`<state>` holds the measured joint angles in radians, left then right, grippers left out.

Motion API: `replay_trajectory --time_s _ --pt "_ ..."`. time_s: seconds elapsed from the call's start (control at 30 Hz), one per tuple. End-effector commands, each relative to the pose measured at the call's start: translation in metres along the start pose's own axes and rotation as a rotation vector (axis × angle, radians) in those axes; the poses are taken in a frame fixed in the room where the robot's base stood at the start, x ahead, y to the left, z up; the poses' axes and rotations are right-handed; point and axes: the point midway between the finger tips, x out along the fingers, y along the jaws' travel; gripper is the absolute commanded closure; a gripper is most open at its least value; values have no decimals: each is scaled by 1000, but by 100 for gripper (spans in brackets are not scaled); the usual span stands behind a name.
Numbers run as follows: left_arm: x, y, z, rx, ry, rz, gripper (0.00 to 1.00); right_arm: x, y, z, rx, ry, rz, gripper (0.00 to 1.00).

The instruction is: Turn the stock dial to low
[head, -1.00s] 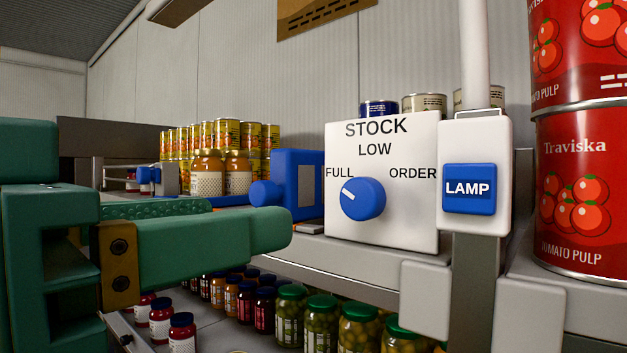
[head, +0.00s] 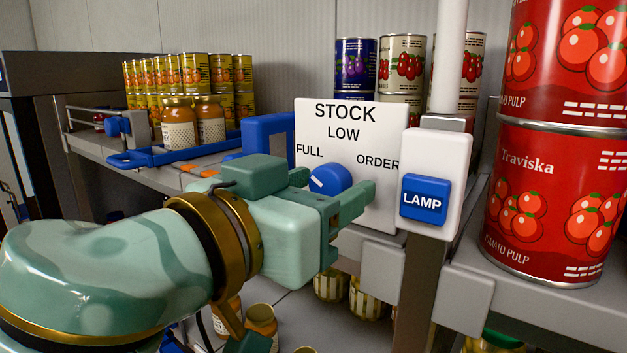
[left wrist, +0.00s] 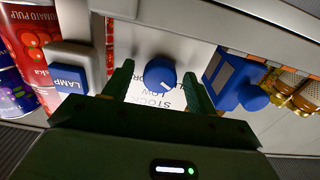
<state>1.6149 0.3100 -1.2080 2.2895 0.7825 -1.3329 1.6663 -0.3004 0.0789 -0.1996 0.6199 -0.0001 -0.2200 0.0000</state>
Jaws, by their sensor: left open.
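The white stock panel (head: 375,215) stands on the shelf edge, marked FULL at left, LOW at top and ORDER at right. Its round blue dial (head: 331,179) has a white mark pointing toward FULL. My left gripper (head: 337,182) is open in front of the panel, with one finger on each side of the dial. In the left wrist view the panel appears upside down, and the dial (left wrist: 160,76) sits between the two spread fingers (left wrist: 157,80), with gaps visible beside it. My right gripper is not in view.
A blue LAMP button (head: 424,199) on a white box is close right of the panel. Large red tomato pulp cans (head: 545,195) stand farther right. A blue block (head: 268,133) is just left of the panel. Jars (head: 179,124) and yellow cans stand behind left.

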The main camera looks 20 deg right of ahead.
Motion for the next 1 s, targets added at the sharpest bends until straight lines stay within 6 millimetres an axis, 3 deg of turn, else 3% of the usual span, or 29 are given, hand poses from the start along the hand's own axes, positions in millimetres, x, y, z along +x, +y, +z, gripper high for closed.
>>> replay_trajectory --time_s 0.1,0.23,0.27,0.67,1.0 --pt "0 0 0 0 0 0 45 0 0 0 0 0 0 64" --pt "0 0 0 0 0 0 82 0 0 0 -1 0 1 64" --pt "0 0 0 -1 0 0 87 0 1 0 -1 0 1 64" --pt "0 0 0 52 1 -1 87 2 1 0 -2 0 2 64" --pt "0 -1 0 295 2 -2 87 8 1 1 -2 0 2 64"
